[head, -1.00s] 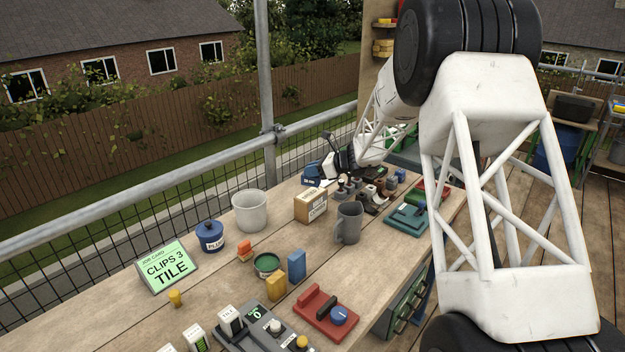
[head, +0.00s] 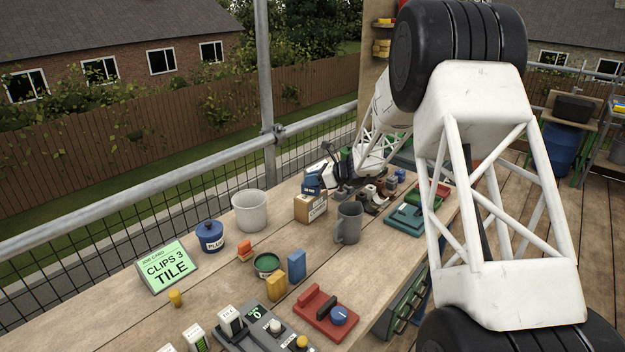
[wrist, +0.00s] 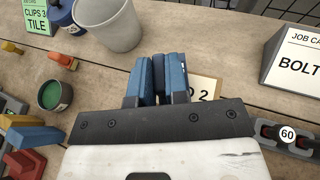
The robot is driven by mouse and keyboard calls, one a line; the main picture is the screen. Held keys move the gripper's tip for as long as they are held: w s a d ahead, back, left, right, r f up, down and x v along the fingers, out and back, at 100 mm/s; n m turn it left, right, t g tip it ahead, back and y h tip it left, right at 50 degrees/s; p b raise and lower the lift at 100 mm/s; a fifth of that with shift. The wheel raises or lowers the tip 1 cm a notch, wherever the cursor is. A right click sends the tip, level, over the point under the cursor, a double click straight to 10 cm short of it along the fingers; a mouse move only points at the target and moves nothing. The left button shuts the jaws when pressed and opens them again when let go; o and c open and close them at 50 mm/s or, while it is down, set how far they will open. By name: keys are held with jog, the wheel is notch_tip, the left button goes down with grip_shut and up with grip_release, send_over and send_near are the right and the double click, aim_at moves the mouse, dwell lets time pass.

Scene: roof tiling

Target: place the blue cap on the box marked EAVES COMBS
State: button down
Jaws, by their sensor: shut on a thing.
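The blue cap (head: 312,182) is in my gripper (head: 323,172), right above the tan cardboard box (head: 310,210) in the head view. That box has a white label; its small print seems to end in COMBS. I cannot tell whether the cap touches the box. In the wrist view my gripper (wrist: 157,98) is shut on the blue cap (wrist: 159,76). A tan surface marked with a 2 (wrist: 205,88), likely the box top, shows to the right, partly hidden by the cap and gripper.
A white bucket (head: 249,211) stands left of the box and a grey mug (head: 349,223) to its right. A blue pot (head: 210,238) and a CLIPS 3 TILE card (head: 167,266) stand further left. Several small parts (head: 375,190) crowd the bench behind the mug.

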jog(key=shift+f, duration=0.15)
jog(key=c, duration=1.1)
grip_release()
jog(key=shift+r, duration=0.2)
jog(key=v, duration=1.2)
jog(key=shift+s+f, duration=0.1)
